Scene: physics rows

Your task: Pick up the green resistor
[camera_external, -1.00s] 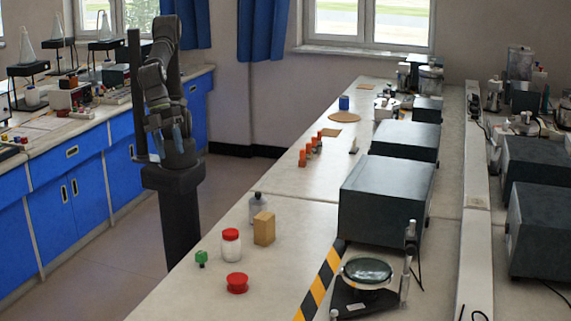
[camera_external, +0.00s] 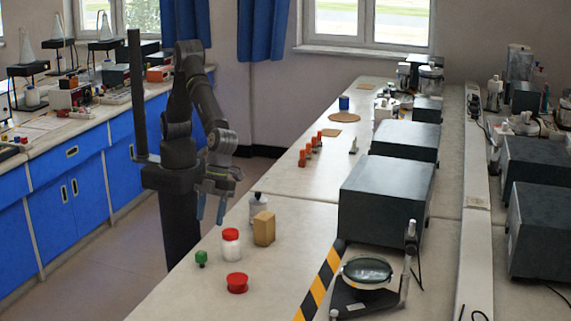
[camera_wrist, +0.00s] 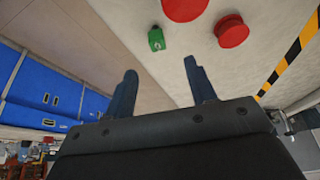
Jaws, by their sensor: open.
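The green resistor (camera_external: 201,259) is a small green piece near the left edge of the bench top, left of a white jar with a red lid. In the wrist view the green resistor (camera_wrist: 156,39) lies beyond the fingertips, above the gap between them. My gripper (camera_external: 210,209) is open and empty, above the bench's left edge, behind the resistor in the picture and apart from it. In the wrist view both blue-grey fingers of my gripper (camera_wrist: 160,74) are spread wide.
The red-lidded jar (camera_external: 231,245), a red round lid (camera_external: 237,283), a wooden block (camera_external: 264,228) and a grey bottle (camera_external: 258,206) stand close by. A dark box (camera_external: 385,205) and a magnifier stand (camera_external: 367,272) are to the right. Bare bench lies in front of the resistor.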

